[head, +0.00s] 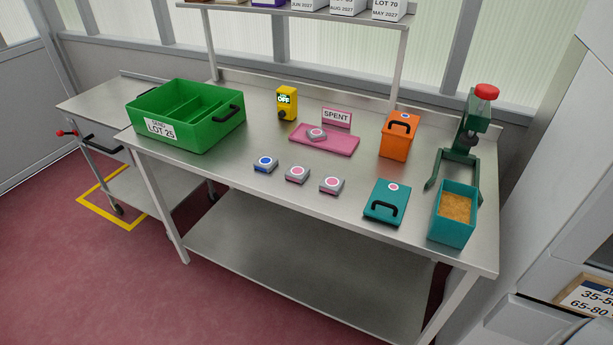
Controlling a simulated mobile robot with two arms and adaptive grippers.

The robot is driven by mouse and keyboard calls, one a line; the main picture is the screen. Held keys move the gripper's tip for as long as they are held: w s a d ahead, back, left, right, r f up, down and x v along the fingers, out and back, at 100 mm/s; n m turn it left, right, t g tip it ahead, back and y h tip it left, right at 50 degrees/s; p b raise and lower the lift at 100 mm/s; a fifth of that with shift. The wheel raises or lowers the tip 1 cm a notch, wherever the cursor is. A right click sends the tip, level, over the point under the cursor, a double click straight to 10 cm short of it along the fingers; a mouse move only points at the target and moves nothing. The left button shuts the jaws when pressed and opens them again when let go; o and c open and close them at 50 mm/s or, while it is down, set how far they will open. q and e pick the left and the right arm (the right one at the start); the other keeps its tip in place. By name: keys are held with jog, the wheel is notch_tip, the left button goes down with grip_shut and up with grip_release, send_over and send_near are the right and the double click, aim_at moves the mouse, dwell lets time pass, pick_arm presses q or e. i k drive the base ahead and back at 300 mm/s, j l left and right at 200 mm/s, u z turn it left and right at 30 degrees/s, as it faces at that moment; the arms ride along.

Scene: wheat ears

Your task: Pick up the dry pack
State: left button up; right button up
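Three small grey packs stand in a slanting row on the steel bench. The left pack (265,164) has a blue round spot on a white top and a blue lower edge. The middle pack (297,174) and the right pack (332,186) have pink round spots. Another pack (316,133) with a pink spot lies on the pink mat (335,147) by the "SPENT" sign (336,118). No pack is visibly labelled dry. Neither of my grippers shows in the head view.
A green divided crate (190,143) marked "LOT 25" stands at the left. A yellow "OFF" device (287,104), orange box (399,138), teal lid (384,205), teal grain-filled box (453,226) and green press (470,140) share the bench. Bare steel surrounds the row.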

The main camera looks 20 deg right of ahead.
aim_at(266, 163)
jog(key=i+j+z, duration=0.15)
jog(key=i, duration=0.3)
jog(key=i+j+z, duration=0.15)
jog(key=i, duration=0.25)
jog(key=i+j+z, duration=0.15)
jog(key=i+j, duration=0.25)
